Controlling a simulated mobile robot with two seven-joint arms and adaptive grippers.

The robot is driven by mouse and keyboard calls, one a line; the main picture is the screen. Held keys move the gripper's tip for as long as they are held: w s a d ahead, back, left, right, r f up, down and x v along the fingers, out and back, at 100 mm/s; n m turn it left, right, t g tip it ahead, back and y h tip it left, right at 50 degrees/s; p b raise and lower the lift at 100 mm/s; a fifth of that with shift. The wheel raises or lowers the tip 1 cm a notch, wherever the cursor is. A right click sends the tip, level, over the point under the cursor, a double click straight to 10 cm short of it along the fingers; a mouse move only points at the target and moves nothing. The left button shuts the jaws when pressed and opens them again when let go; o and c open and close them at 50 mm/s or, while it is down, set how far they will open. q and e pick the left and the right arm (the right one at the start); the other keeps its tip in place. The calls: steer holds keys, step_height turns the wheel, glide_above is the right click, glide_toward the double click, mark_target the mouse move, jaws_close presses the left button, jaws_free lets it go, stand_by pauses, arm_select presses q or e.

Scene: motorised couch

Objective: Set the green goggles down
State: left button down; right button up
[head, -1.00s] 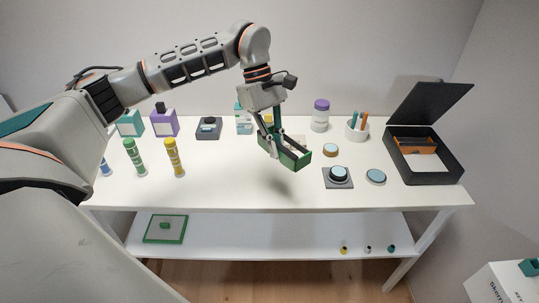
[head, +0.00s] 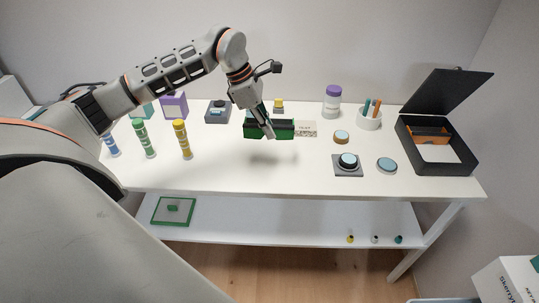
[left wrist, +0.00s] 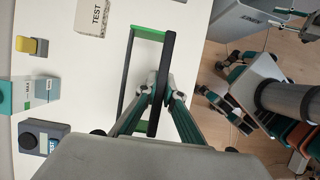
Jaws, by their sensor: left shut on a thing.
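The green goggles (head: 284,132) show in the head view as a green frame with a dark band, above the white table. My left gripper (head: 268,133) is shut on them, and its fingers cover their middle. A faint shadow lies on the table in front of them, so they look held a little above it. In the left wrist view, the goggles (left wrist: 150,33) show their green frame and a long dark band, with my left gripper (left wrist: 161,93) closed on the band. My right gripper is not clearly seen.
A white table (head: 230,175) has clear room at its front middle. A TEST box (head: 306,128) stands just right of the goggles. A button on a grey base (head: 348,164), an orange-rimmed disc (head: 341,137) and an open black box (head: 440,165) are farther right. Yellow (head: 182,138) and green (head: 144,138) cylinders stand left.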

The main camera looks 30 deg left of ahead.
arm_select(q)
step_height(320, 180, down, 11)
steer(key=shift+r, duration=0.15)
stand_by(0.4)
steer(key=c, duration=2.6)
jaws_free()
steer(key=o, duration=0.4)
steer(key=shift+o, duration=0.2)
